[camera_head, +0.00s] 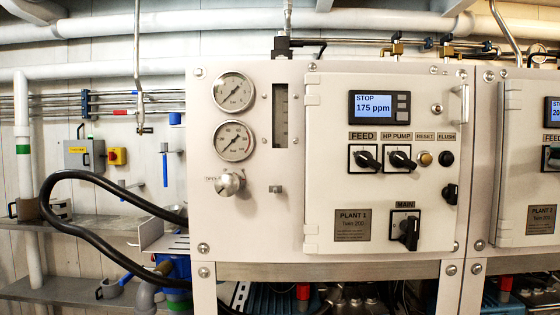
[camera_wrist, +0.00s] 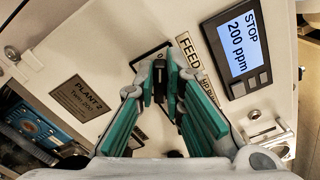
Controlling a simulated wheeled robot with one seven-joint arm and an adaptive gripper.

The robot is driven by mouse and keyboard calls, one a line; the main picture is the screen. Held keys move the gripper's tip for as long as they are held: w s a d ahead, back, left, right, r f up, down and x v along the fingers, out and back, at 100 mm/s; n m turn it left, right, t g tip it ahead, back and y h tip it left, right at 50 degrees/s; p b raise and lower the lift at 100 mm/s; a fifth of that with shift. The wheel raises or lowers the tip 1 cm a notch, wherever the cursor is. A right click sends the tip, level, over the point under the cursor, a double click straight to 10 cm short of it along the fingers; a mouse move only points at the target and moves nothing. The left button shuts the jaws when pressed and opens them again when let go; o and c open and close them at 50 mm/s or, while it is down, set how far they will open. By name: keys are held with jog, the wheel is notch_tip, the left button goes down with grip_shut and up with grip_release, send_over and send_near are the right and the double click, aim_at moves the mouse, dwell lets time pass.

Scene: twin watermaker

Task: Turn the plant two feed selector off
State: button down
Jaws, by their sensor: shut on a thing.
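The plant two panel fills the wrist view, with its "PLANT 2" plate (camera_wrist: 88,94) at the left and its display (camera_wrist: 238,45) reading "STOP 200 ppm". My gripper (camera_wrist: 165,80), with green-padded fingers, is at the panel just below the "FEED" label (camera_wrist: 186,48). It is shut on the black plant two feed selector, which is mostly hidden between the fingers. The selector's pointing direction cannot be told there. In the head view, the plant two feed selector (camera_head: 551,157) shows only partly at the right edge, and my gripper is not seen.
In the head view, the plant one panel (camera_head: 330,215) stands in the middle, with its own feed selector (camera_head: 365,158), HP pump selector (camera_head: 401,158) and main switch (camera_head: 407,231). A black hose (camera_head: 90,178) curves at the left.

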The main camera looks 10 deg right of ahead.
jog(key=shift+w+r, duration=0.1)
jog(key=shift+w, duration=0.05)
jog(key=c, duration=1.7)
grip_release()
jog(key=v, duration=1.2)
